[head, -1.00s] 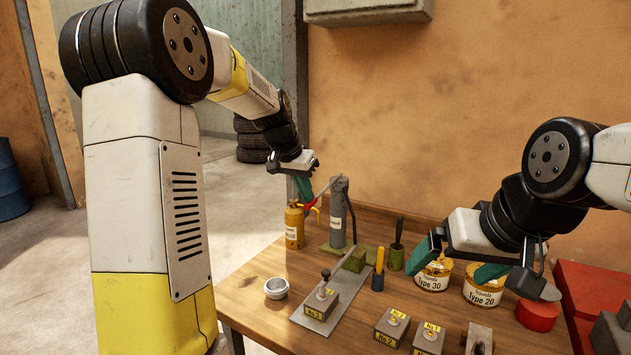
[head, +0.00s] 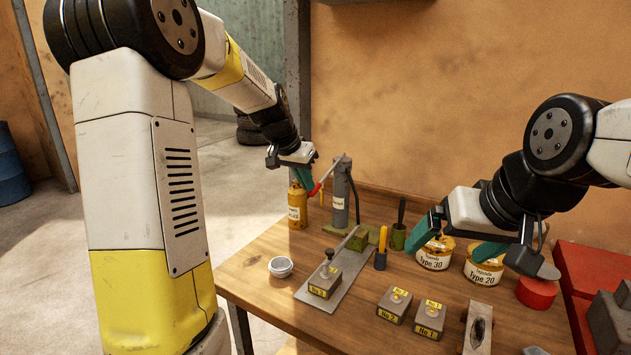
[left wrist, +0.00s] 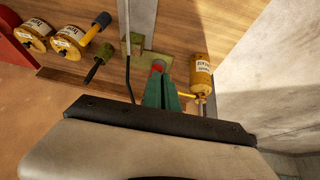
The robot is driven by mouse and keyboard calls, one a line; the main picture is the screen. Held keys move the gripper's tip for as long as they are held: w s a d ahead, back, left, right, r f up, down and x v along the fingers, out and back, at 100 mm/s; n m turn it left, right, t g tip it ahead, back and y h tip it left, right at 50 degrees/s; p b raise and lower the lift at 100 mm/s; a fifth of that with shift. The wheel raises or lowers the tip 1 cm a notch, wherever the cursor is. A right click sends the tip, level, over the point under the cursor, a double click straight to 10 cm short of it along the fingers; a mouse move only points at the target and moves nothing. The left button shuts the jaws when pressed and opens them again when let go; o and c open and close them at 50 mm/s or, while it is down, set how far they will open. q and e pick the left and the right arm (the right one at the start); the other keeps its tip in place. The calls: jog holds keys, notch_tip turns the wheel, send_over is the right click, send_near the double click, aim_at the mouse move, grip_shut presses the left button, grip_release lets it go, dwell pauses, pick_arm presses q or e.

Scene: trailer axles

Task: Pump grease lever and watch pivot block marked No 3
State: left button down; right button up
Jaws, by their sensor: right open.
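The grey grease pump (head: 342,205) stands upright on a green base at the back of the bench. Its red-gripped lever (head: 318,188) slopes down to the left from the pump's top. My left gripper (head: 307,180) is at the lever's outer end. In the left wrist view its green fingers (left wrist: 162,88) are together, with red of the lever at their tips. The pivot block marked No 3 (head: 324,284) sits on a metal plate (head: 340,290), with a fitting on top. I cannot make out grease on it. My right gripper (head: 450,248) is open and empty over the Type 30 tin.
Two more blocks, No 2 (head: 394,304) and No 1 (head: 430,318), stand front right. Tins Type 30 (head: 434,258) and Type 20 (head: 484,268) are behind. A yellow bottle (head: 297,208) stands left of the pump. A small bowl (head: 281,266) is near the left edge.

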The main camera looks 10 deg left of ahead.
pick_arm(q)
jog(key=s+v, duration=0.1)
jog(key=v, duration=1)
jog(key=shift+a+f, duration=0.25)
jog(key=shift+a, duration=0.15)
jog(key=s+d+f+n, duration=0.1)
jog(key=s+f+n, duration=0.1)
jog(key=s, duration=1)
jog(key=s+d+f+n+t, duration=0.1)
jog(key=s+f+n, duration=0.1)
jog(key=s, duration=1.1)
jog(key=shift+f+y, duration=0.3)
jog(key=shift+f, duration=0.3)
